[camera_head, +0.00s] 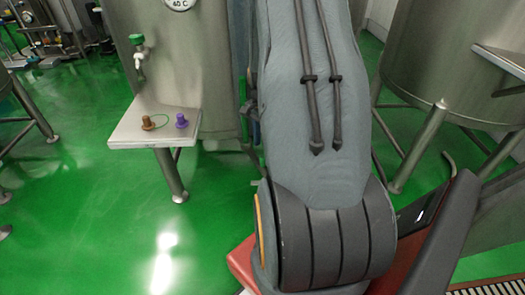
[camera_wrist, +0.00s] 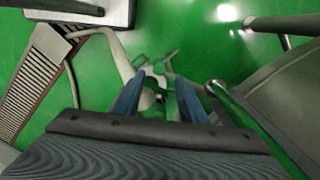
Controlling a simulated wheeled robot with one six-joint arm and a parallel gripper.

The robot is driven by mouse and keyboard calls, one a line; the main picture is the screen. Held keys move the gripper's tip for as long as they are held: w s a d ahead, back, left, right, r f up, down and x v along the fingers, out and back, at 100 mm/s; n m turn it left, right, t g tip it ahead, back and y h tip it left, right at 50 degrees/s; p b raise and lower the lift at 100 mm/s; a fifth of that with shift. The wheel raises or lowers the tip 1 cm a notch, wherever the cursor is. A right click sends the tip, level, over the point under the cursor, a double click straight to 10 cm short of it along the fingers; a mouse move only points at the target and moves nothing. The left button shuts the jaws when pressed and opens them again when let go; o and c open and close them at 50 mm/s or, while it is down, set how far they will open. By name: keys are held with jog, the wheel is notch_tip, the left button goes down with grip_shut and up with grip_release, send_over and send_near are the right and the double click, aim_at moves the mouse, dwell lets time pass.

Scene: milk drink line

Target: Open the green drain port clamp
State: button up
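In the wrist view, my gripper (camera_wrist: 157,80) points at a small white and green fitting (camera_wrist: 149,98). Its two blue fingers are apart, one on each side of the fitting. Green parts of the fitting show between and beside the fingers; I cannot tell which is the clamp, or whether the fingers touch it. In the head view, a green-topped white valve (camera_head: 139,60) sticks out from a steel tank (camera_head: 185,60). My gripper is out of the head view, and my grey arm fills its middle.
A small steel shelf (camera_head: 125,133) below the valve holds a brown fitting (camera_head: 148,124) and a purple one (camera_head: 181,121). Another steel tank (camera_head: 440,60) on legs stands at the right. Green floor is open at the left.

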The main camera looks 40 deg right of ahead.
jog(key=shift+r, duration=1.05)
